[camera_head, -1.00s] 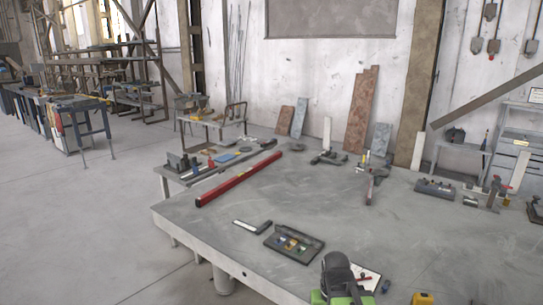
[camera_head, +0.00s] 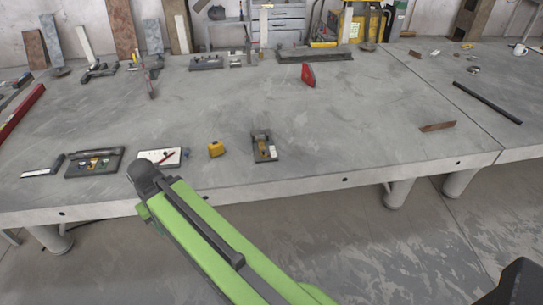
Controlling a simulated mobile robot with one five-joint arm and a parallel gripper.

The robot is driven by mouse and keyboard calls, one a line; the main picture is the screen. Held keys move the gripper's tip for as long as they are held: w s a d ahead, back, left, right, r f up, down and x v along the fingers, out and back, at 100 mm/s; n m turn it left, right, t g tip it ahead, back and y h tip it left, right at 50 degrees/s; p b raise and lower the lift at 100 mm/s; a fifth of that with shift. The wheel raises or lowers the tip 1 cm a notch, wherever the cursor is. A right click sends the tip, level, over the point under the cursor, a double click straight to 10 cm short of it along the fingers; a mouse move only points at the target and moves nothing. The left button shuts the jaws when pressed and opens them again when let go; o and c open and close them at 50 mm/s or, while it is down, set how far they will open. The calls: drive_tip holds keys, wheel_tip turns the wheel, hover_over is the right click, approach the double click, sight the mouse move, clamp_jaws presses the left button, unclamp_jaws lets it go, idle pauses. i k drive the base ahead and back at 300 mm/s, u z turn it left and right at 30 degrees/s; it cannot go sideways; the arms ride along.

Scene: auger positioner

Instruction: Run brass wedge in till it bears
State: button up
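I cannot make out my gripper's fingers in this view.
A yellow tape measure (camera_head: 216,149), a white clipboard (camera_head: 168,157) and a dark tray of coloured parts (camera_head: 94,163) lie left of the fixture. A red wedge-shaped item (camera_head: 308,76) stands farther back. A rusty strip (camera_head: 437,127) lies right. The bench around the fixture is mostly clear.

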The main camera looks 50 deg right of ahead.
sight(261, 146)
drive_tip(key=z, duration=2.05)
drive_tip(key=i, duration=0.25)
drive_tip(key=u, duration=0.8)
